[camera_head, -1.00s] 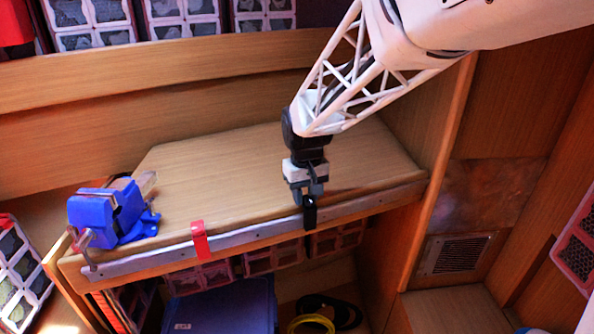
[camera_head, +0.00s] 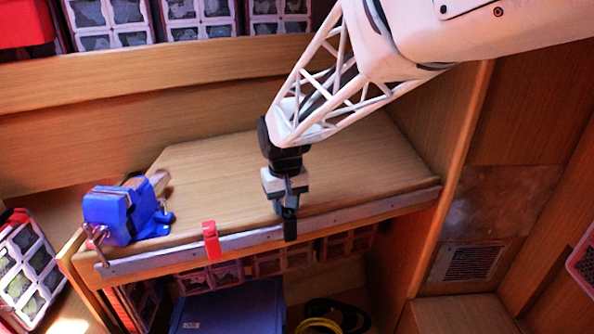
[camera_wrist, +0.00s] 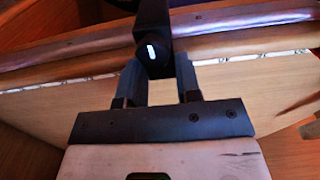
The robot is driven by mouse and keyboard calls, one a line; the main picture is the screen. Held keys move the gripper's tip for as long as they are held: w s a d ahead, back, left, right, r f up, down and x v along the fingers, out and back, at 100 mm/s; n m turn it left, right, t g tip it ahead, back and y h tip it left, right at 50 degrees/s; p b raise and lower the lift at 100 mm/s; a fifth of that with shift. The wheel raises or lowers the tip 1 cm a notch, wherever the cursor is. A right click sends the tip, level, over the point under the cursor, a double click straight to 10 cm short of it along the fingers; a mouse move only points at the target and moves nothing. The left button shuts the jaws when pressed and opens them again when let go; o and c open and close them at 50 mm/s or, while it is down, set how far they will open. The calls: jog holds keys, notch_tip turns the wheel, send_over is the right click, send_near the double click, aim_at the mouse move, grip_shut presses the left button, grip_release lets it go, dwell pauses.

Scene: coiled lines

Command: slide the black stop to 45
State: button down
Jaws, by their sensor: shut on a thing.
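The black stop (camera_head: 290,224) sits on the grey metal rail (camera_head: 345,208) along the bench's front edge. My gripper (camera_head: 288,206) reaches down from above and is shut on the stop. In the wrist view the black stop (camera_wrist: 153,42) stands between the two fingers of my gripper (camera_wrist: 160,82), with a small white mark on its face. A red stop (camera_head: 211,240) sits on the same rail, left of the black one with a gap between them. Scale marks show in the wrist view along the rail (camera_wrist: 80,60), but their numbers are too small to read.
A blue vise (camera_head: 122,212) stands at the bench's left end. The wooden bench top (camera_head: 215,180) is clear around my gripper. Below are a blue box (camera_head: 230,308) and coiled yellow and black lines (camera_head: 335,315). The rail is free right of the black stop.

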aim_at(273, 215)
jog(key=shift+s+a, duration=0.25)
jog(key=shift+a, duration=0.5)
jog(key=shift+s+a, duration=0.2)
jog(key=shift+a, duration=0.5)
jog(key=c, duration=0.8)
grip_release()
jog(key=shift+r, duration=0.15)
notch_tip(273, 215, up, 8)
jog(key=shift+f, duration=0.2)
jog(key=shift+d, duration=0.15)
